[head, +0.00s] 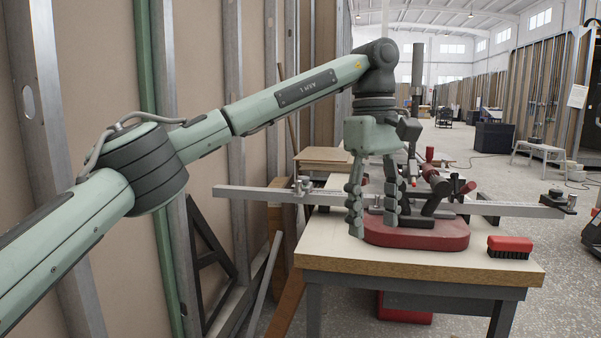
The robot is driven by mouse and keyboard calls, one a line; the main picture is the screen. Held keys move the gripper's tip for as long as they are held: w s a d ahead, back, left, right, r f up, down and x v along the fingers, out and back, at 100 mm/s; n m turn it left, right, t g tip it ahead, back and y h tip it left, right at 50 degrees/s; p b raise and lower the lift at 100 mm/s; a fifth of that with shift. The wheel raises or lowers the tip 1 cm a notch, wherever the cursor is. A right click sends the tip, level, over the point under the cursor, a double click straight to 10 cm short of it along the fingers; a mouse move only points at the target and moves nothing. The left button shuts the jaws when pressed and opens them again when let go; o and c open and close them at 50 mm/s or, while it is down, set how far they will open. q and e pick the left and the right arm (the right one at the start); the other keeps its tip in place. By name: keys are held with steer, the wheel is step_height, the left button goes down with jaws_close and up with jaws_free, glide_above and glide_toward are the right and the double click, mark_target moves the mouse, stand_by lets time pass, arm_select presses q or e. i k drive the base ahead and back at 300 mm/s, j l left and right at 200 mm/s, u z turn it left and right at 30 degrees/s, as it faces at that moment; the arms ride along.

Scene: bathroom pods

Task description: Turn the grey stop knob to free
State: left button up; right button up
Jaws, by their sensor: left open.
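A long grey metal bar (250,193) crosses the bench behind a red-based mitre tool (420,236). A small grey stop with a knob (302,186) sits on the bar, left of my gripper. The knob is too small to tell its setting. My left gripper (373,226) points down with its fingers apart, open and empty. It is in front of the bar and the tool, right of the stop, and hides part of both. I cannot tell whether its tips touch the red base. My right gripper is not in view.
The wooden bench (330,255) has clear room at its front. A red brush (510,247) with dark bristles lies at its right. A dark fitting (557,200) is at the bar's right end. A stud wall (235,110) runs close along the left.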

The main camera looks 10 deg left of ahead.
mark_target(306, 179)
steer(key=i+j, duration=0.35)
steer(key=i, duration=0.2)
steer(key=i+j, duration=0.35)
steer(key=i, duration=0.2)
steer(key=i+j, duration=0.3)
steer(key=i, duration=0.2)
